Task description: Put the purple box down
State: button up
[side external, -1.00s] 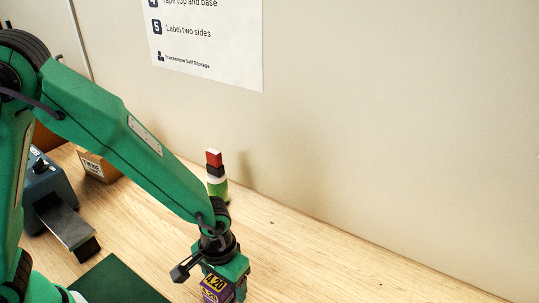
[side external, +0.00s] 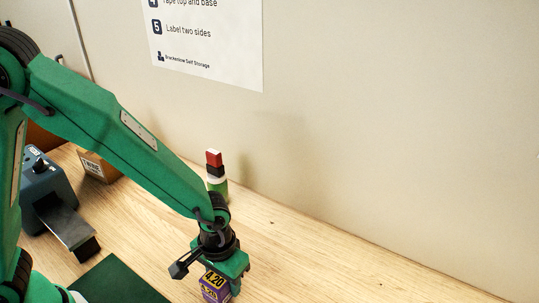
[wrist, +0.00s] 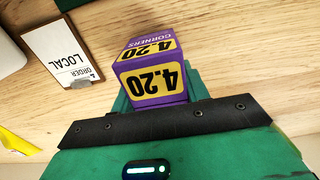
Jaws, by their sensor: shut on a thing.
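The purple box (side external: 214,287) has yellow labels reading "4.20". It is held in my gripper (side external: 222,272), low at the bottom of the side view, where its lower part is near the picture edge. In the wrist view the purple box (wrist: 152,72) shows two labelled faces beyond the dark edge of my gripper. My gripper is shut on it. I cannot tell whether its underside touches the wooden table (side external: 330,275).
A dark green mat (side external: 118,282) lies left of my gripper. A grey-blue device (side external: 50,192), a brown carton (side external: 97,165) and a stack of coloured blocks (side external: 215,172) stand behind. A white "ORDER LOCAL" card (wrist: 62,52) lies nearby. The table to the right is clear.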

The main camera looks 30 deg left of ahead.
jog(key=shift+r, duration=0.5)
notch_tip(320, 180, up, 2)
jog(key=shift+r, duration=0.1)
jog(key=s+d+r, duration=0.4)
jog(key=s+r, duration=0.2)
jog(key=s, duration=0.4)
jog(key=shift+s+d+r, duration=0.3)
jog(key=shift+d+r, duration=0.05)
jog(key=shift+d, duration=0.05)
jog(key=shift+r, duration=0.15)
